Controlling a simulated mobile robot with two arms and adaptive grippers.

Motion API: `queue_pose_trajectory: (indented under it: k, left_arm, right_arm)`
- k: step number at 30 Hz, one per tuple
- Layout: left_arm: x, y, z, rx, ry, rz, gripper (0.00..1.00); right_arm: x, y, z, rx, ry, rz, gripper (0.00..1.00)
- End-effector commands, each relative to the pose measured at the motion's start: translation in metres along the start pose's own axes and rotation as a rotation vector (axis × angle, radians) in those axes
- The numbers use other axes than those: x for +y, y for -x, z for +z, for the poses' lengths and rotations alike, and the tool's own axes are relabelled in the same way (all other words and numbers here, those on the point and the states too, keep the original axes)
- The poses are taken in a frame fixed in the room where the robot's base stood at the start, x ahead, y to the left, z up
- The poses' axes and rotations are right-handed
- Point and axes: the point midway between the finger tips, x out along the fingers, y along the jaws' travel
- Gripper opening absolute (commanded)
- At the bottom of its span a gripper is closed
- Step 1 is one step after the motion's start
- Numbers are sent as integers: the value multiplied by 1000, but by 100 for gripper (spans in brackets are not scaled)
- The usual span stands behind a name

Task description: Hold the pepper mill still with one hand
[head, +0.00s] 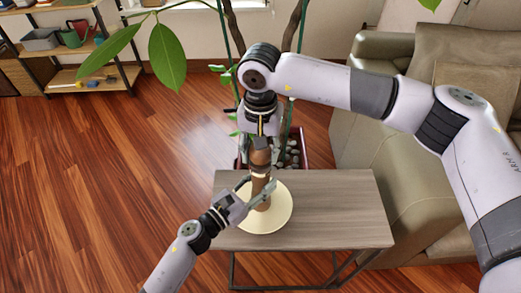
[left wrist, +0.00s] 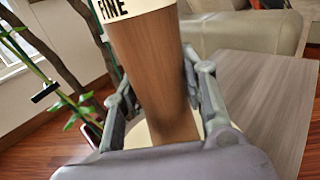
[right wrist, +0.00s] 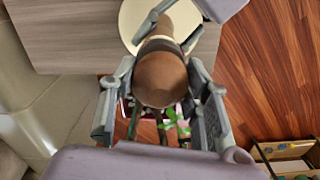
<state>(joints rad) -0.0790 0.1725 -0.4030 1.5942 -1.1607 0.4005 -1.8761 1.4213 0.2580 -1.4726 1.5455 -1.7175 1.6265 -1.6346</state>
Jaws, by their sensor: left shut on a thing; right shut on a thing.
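The pepper mill (head: 261,187) is brown wood with a cream band and stands upright on a round cream plate (head: 281,214). In the left wrist view the band on the mill (left wrist: 150,70) reads "FINE". My left gripper (head: 258,191) is shut on the mill's lower body, one finger on each side. My right gripper (head: 261,138) comes down from above and is shut on the mill's rounded top, which also shows between its fingers in the right wrist view (right wrist: 160,80). The fingers hide parts of the mill.
The plate lies on a small grey wooden table (head: 340,215) with free room to the right. A potted plant (head: 292,152) stands behind the table. A beige sofa (head: 400,190) is at the right. A shelf (head: 95,80) stands at the far left.

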Motion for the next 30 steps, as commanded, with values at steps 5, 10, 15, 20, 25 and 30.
queue_pose_trajectory:
  k: [5,10,15,20,25,30]
  left_arm:
    - [0,2,-6,10,3,2,1]
    - [0,2,-6,10,3,2,1]
    - [0,2,-6,10,4,2,1]
    - [0,2,-6,10,4,2,1]
    - [0,2,-6,10,4,3,1]
    - [0,2,-6,10,5,3,1]
  right_arm:
    - [0,0,0,0,-126,-1,15]
    - [0,0,0,0,-283,0,15]
    - [0,0,0,1,-444,1,15]
    - [0,0,0,1,-596,1,15]
    - [0,-1,0,2,-758,2,15]
    - [0,-1,0,3,-919,3,15]
